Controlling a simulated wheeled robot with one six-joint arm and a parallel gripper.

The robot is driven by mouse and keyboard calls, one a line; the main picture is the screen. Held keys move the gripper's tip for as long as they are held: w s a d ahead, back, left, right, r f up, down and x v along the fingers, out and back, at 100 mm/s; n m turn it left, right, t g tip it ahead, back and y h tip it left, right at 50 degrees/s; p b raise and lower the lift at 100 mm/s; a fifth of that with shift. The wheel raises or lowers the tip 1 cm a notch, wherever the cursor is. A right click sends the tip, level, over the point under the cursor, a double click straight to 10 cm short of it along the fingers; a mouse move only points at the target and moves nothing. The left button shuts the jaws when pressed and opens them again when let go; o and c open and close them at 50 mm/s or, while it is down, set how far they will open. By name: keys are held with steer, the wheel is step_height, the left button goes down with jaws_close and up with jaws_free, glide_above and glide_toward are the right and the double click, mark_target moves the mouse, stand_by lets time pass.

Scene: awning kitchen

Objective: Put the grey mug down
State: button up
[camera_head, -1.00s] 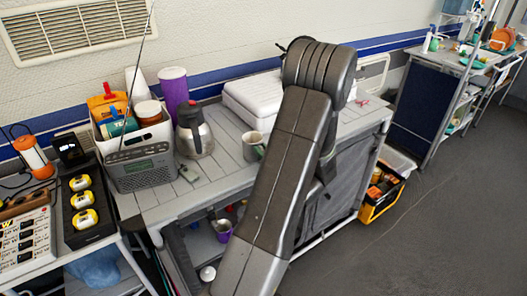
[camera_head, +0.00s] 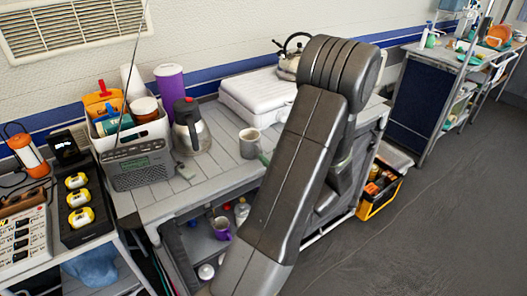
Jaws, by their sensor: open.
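The grey mug (camera_head: 249,143) stands upright on the light slatted table (camera_head: 215,185), right of the steel coffee pot and left of my arm. Its right side is close to my arm. My gripper (camera_head: 265,158) is mostly hidden behind my dark arm; only a small greenish tip shows, just right of and below the mug. The tip looks slightly apart from the mug, and the jaws are open. The mug seems to rest on the tabletop by itself.
A steel coffee pot (camera_head: 190,128), a grey radio (camera_head: 140,165) and a purple cylinder (camera_head: 170,88) stand left of the mug. Bare tabletop shows in front of the mug.

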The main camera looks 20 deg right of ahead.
mark_target(261, 149)
steer(key=v, duration=0.6)
steer(key=shift+w, duration=0.15)
steer(key=x, duration=0.8)
steer(key=f+x, duration=0.1)
steer(key=x, duration=0.3)
steer(key=shift+w+a+r, duration=0.1)
steer(key=shift+r+p, duration=0.5)
steer(key=shift+r, duration=0.6)
